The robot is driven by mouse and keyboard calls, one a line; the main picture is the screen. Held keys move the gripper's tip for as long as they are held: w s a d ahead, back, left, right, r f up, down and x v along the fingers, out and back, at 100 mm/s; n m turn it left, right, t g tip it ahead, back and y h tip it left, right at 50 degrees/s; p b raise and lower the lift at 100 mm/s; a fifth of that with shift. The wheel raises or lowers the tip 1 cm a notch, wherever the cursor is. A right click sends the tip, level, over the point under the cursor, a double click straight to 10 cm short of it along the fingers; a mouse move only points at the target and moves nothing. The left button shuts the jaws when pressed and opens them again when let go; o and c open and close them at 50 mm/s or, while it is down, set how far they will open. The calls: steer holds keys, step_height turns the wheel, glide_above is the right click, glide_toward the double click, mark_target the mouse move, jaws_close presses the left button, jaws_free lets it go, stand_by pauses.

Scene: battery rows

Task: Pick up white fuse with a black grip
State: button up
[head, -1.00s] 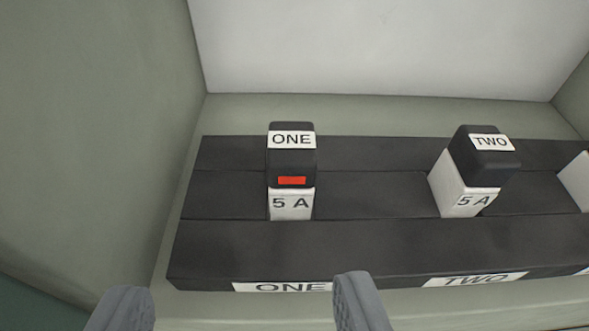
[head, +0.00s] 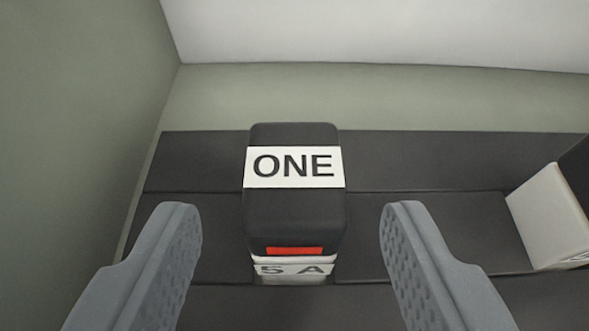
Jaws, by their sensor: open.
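The fuse labelled ONE (head: 293,213) stands in the black holder, nearly centred in the head view. It has a black grip with a white ONE label and a red mark. Its white lower body (head: 295,271) reads 5 A, partly hidden under the grip. My gripper (head: 291,230) is open, with one grey finger on each side of this fuse and a gap on both sides. Nothing is held. A second white fuse with a black grip (head: 555,216) shows only in part at the right edge.
The black holder block (head: 430,220) runs across the view under the fuses. A green side wall (head: 75,110) rises at the left, and a pale back wall (head: 380,30) stands behind. The holder is bare between the two fuses.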

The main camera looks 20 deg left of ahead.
steer(key=shift+b+x, duration=0.55)
steer(key=shift+x, duration=1.95)
steer(key=shift+w+f, duration=0.2)
steer(key=shift+w, duration=0.15)
steer(key=c, duration=1.1)
